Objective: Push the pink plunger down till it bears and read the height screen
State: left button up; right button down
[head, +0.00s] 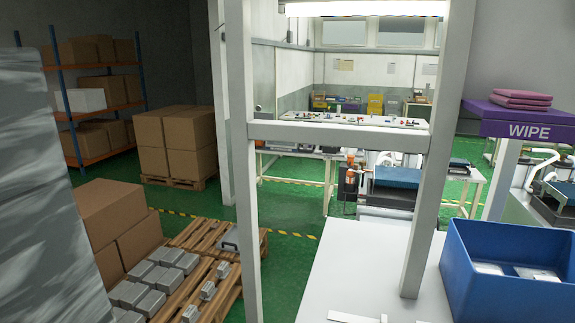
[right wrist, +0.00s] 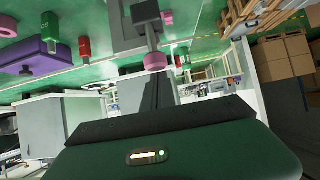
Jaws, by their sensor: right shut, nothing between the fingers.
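In the right wrist view, a pink round cap (right wrist: 155,61) sits on the end of a grey stem that joins a dark grey block (right wrist: 140,12). It looks like the pink plunger. My right gripper (right wrist: 158,80) is shut and empty, with its dark fingers pointing at the pink cap. The fingertips appear just short of the cap; I cannot tell whether they touch it. I cannot make out a height screen in either view. Neither gripper shows in the head view, and my left gripper is not in view.
In the head view, a grey frame (head: 345,135) stands before a white table (head: 365,265) with a blue bin (head: 505,293). A pallet (head: 200,240) holds grey blocks.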

jog(key=shift+f+b, duration=0.75)
jog(key=shift+f, duration=0.15)
dwell(0.5)
dwell(0.4)
notch_tip(320, 180, up, 9)
jog(key=p, duration=0.6)
jog(key=shift+r, duration=0.1)
